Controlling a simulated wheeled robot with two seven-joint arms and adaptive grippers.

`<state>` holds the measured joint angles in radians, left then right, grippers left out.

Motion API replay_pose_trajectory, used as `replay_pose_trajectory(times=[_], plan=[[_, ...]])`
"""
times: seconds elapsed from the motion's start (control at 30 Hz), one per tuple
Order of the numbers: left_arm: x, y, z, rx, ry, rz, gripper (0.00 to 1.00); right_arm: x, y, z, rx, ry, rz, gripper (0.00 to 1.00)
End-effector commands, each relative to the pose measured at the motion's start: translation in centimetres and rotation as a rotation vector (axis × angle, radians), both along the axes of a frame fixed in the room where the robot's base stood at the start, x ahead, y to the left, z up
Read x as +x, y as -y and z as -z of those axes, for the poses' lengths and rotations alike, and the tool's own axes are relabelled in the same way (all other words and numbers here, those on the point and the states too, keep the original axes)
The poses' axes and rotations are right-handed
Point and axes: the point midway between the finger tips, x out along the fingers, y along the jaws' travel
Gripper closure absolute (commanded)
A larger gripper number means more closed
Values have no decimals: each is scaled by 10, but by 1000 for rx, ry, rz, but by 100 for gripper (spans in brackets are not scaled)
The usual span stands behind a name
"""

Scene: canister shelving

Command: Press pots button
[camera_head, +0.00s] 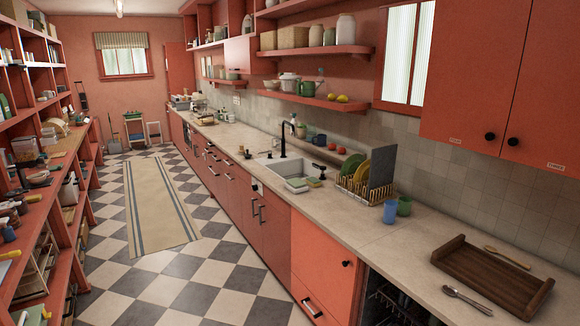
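A red wall cabinet (475,75) hangs at the upper right with its doors shut. It has a round black knob (490,136) on the left door and another black knob (513,141) on the right door. A small pale label (456,140) sits low on the left door and a second label (555,166) low on the right door. Both are too small to read surely. I cannot tell which part is the pots button. Neither of my grippers is in view.
A long counter (345,213) runs along the right, with a sink (284,167), a dish rack (365,188), cups and a wooden tray (490,277). Open shelves (40,172) line the left. The checkered floor (205,278) between is clear, with a striped runner (155,205).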

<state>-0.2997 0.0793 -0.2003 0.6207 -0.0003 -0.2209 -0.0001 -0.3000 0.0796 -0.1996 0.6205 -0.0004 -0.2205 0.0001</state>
Motion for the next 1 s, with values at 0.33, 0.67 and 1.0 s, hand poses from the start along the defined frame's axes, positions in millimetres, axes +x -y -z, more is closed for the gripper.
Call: replay_pose_trajectory(times=[0.33, 0.67, 1.0], plan=[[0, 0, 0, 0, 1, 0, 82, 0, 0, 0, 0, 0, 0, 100], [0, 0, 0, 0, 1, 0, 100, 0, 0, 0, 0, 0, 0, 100], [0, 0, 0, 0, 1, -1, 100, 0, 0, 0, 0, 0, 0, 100]])
